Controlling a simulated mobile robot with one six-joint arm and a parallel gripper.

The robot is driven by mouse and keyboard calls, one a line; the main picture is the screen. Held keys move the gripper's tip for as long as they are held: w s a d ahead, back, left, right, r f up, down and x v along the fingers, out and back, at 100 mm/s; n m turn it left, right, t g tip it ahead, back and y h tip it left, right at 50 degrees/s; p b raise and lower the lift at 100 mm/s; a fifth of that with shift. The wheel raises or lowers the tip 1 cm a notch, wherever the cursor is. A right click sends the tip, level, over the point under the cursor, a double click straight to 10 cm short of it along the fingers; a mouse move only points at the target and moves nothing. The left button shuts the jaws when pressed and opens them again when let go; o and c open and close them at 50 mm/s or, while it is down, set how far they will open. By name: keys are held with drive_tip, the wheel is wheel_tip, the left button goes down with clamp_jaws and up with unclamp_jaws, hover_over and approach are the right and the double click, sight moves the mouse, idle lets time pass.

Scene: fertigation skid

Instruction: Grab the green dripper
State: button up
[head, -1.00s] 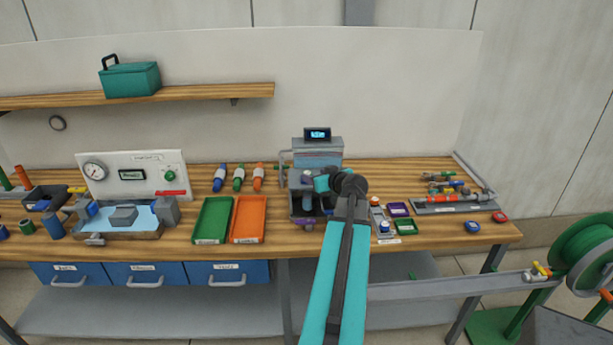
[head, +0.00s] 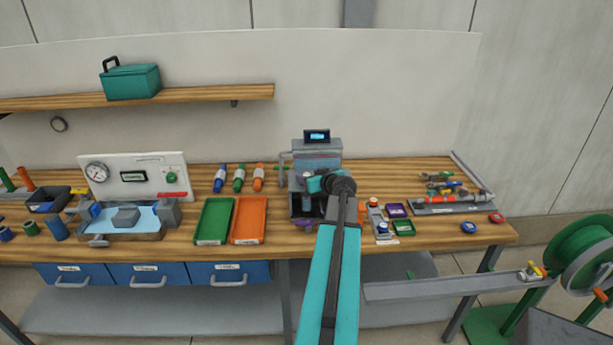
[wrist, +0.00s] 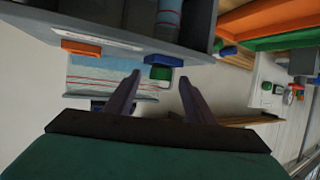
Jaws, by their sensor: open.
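A small dark green piece (wrist: 161,73), apparently the green dripper, shows in the wrist view beside a blue piece (wrist: 164,60). My gripper (wrist: 159,78) is open, and the green piece appears between its two fingertips in the picture. No contact is visible, and the distance in depth is hard to tell. An orange piece (wrist: 81,48) is to the left. In the head view my teal wrist (head: 318,184) is in front of the grey machine on the bench; my fingers and the green piece cannot be made out there.
The grey machine with a display (head: 317,136) stands close to my gripper. A green tray (head: 213,222) and an orange tray (head: 249,221) lie to its left. Small purple (head: 396,210) and green (head: 403,228) trays lie right of my arm. A hose reel (head: 585,250) stands at far right.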

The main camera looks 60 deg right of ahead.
drive_tip(key=shift+w+d+f, duration=0.15)
drive_tip(key=shift+w+f, duration=0.05)
drive_tip(key=shift+w, duration=0.1)
idle(0.4)
drive_tip(key=c, duration=1.1)
drive_tip(key=shift+r, duration=0.15)
drive_tip(key=shift+r+b, duration=1.05)
drive_tip(key=shift+r, duration=0.45)
drive_tip(key=s+a+r+b, duration=0.1)
drive_tip(key=s+a+b, duration=0.4)
drive_tip(key=s+a, duration=0.2)
drive_tip(key=shift+s+a+b, duration=0.3)
drive_tip(key=shift+a+b, duration=0.05)
drive_tip(key=shift+b, duration=0.05)
drive_tip(key=b, duration=0.5)
drive_tip(key=shift+s+a+b, duration=0.2)
drive_tip(key=shift+s+b, duration=0.05)
drive_tip(key=shift+b, duration=0.05)
drive_tip(key=s+a+b, duration=0.1)
drive_tip(key=b, duration=0.6)
drive_tip(key=shift+a+r, duration=0.1)
drive_tip(key=shift+a, duration=0.05)
